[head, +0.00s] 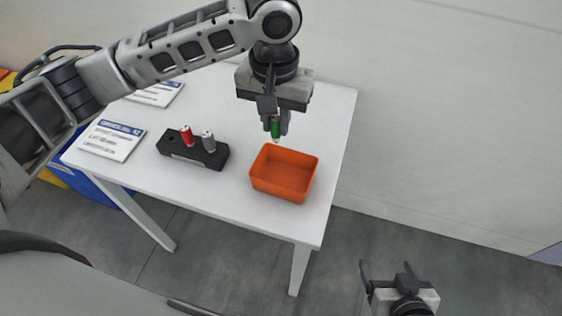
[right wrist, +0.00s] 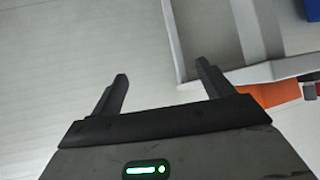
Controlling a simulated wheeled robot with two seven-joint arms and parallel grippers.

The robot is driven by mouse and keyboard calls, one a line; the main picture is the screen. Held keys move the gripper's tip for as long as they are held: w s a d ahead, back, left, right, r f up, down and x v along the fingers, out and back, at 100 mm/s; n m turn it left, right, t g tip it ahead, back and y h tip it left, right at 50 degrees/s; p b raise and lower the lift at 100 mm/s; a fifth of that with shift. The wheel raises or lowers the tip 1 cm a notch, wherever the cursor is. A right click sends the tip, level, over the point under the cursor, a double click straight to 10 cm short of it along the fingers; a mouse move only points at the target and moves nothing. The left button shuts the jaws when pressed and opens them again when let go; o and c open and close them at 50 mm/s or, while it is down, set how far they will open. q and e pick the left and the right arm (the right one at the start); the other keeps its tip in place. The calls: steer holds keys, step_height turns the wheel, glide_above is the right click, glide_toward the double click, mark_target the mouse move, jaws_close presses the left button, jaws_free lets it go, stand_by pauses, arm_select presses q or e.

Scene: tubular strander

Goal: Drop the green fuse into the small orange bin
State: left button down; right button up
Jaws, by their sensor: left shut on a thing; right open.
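The green fuse (head: 275,128) is held upright in my left gripper (head: 273,120), which is shut on it. Its lower end hangs just above and behind the back rim of the small orange bin (head: 262,184). The bin stands on the white table near its right front side and looks empty. An orange patch (right wrist: 275,94) at the right of the right wrist view seems to be the bin, partly hidden by the table frame. My right gripper (head: 391,268) is open and empty, off the table at the lower right; its fingers also show in the right wrist view (right wrist: 162,82).
A black holder (head: 190,157) with a red fuse (head: 187,136) and a grey fuse (head: 208,141) stands left of the bin on the white table (head: 225,203). Labelled cards (head: 112,140) lie at the left. A pale wall is behind. The table's right back is clear.

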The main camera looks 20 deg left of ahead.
mark_target(275, 141)
arm_select(q)
step_height(275, 141, down, 4)
steer(key=b, duration=0.4)
steer(key=shift+a, duration=0.1)
steer(key=shift+f+b, duration=0.65)
steer(key=shift+b, duration=0.55)
steer(key=shift+f+b, duration=0.35)
steer(key=shift+b, duration=0.4)
arm_select(e)
steer(key=f, duration=0.1)
steer(key=a+f, duration=0.1)
steer(key=w+f, duration=0.1)
steer(key=shift+a+f+t+y, duration=0.15)
steer(key=shift+f+t+y, duration=0.15)
steer(key=shift+r, duration=0.15)
arm_select(q)
steer(key=c, duration=1.3)
jaws_free()
steer(key=shift+o, duration=0.2)
step_height(275, 141, up, 15)
steer(key=shift+r+p, duration=0.1)
steer(key=shift+p, duration=1.15)
steer(key=shift+r, duration=0.45)
arm_select(e)
steer(key=shift+d+r, duration=0.25)
steer(key=shift+r, duration=0.2)
